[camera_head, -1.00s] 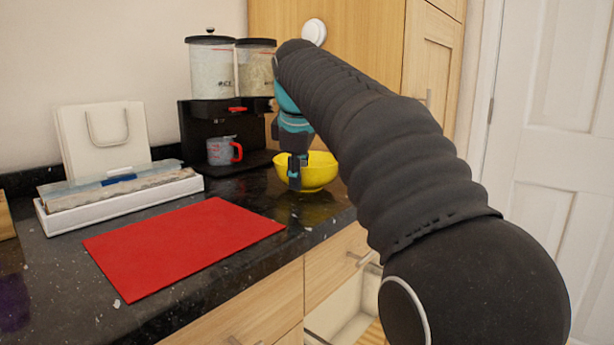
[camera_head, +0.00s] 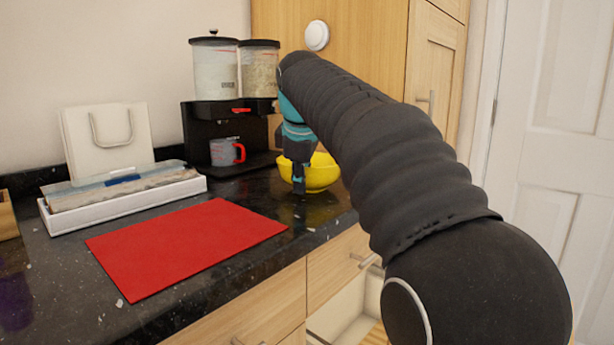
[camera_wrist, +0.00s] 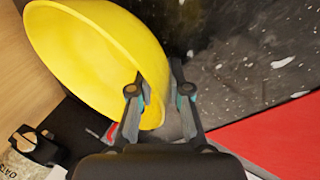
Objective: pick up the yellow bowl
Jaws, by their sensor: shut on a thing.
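The yellow bowl (camera_head: 322,174) is on the dark counter near its right end, beside the coffee machine. In the wrist view the bowl (camera_wrist: 95,50) fills the upper left, with its rim between the fingers. My gripper (camera_head: 299,186) reaches down at the bowl's left side and is shut on its rim. In the wrist view the gripper's two fingers (camera_wrist: 160,88) sit on either side of the bowl's wall. Whether the bowl's base touches the counter cannot be told.
A red mat (camera_head: 185,245) lies on the counter (camera_head: 60,290) at the front. A black coffee machine (camera_head: 195,140) with a grey cup (camera_head: 224,152) stands behind the bowl. A white tray (camera_head: 125,203) is at the left. An open drawer (camera_head: 345,310) is below the counter.

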